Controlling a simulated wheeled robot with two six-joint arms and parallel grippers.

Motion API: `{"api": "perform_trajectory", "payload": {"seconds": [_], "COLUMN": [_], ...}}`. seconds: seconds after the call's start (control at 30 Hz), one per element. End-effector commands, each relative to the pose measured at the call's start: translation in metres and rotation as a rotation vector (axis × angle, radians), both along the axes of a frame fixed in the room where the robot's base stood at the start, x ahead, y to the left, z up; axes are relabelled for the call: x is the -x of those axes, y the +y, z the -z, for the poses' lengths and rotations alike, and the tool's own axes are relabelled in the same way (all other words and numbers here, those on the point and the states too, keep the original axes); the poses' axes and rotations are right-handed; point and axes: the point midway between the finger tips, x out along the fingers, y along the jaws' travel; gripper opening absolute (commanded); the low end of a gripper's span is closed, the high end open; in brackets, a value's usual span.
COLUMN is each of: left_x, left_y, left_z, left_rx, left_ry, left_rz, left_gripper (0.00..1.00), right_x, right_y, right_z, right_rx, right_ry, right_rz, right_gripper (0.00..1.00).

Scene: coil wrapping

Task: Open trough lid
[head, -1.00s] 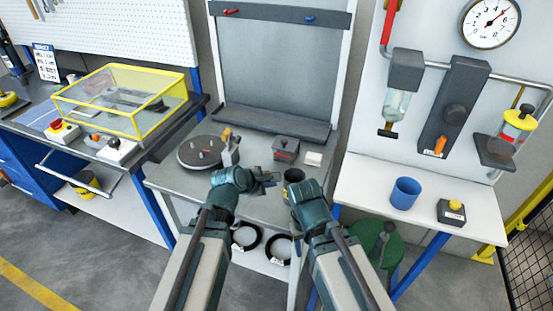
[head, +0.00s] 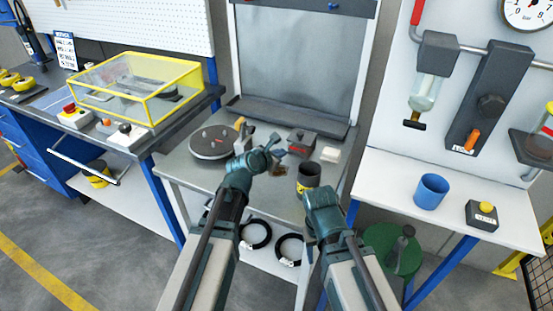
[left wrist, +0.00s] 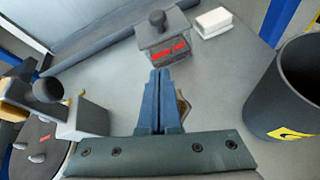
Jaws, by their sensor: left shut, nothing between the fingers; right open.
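The trough appears to be a small dark grey box (head: 302,143) with a red label, at the back of the middle bench. Its flat lid (left wrist: 163,30) with a round black knob (left wrist: 157,18) lies closed on top in the left wrist view. My left gripper (head: 277,147) is just left of the box and in front of it. In the left wrist view its blue fingers (left wrist: 160,75) are shut and empty, pointing at the box's front; I cannot tell if they touch. My right gripper (head: 318,192) is open near the bench's front edge, its fingertips mostly hidden.
A dark cup (head: 308,175) with a yellow mark stands right of my left gripper. A white block (head: 330,154) lies right of the box. A round plate with pegs (head: 211,142) is on the left. A small brown item (left wrist: 183,106) is partly hidden behind my left fingers.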

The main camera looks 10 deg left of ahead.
Motion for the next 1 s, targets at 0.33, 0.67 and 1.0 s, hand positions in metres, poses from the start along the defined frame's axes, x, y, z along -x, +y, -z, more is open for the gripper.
{"api": "perform_trajectory", "payload": {"seconds": [0.33,0.67,1.0], "left_x": [-0.042,-0.052,-0.052], "left_y": [-0.023,-0.033,-0.033], "left_z": [0.001,-0.011,-0.011], "left_rx": [0.0,-0.001,-0.001], "left_ry": [0.0,0.0,0.0], "left_rz": [0.002,0.0,0.0], "left_gripper": [0.0,0.0,0.0], "right_x": [0.0,0.0,0.0], "right_y": [0.0,0.0,0.0], "right_z": [0.001,-0.011,-0.011], "right_rx": [0.0,0.0,0.0], "right_ry": [0.0,0.0,0.0], "right_rz": [0.0,0.0,0.0], "right_gripper": [0.5,0.5,0.5]}}
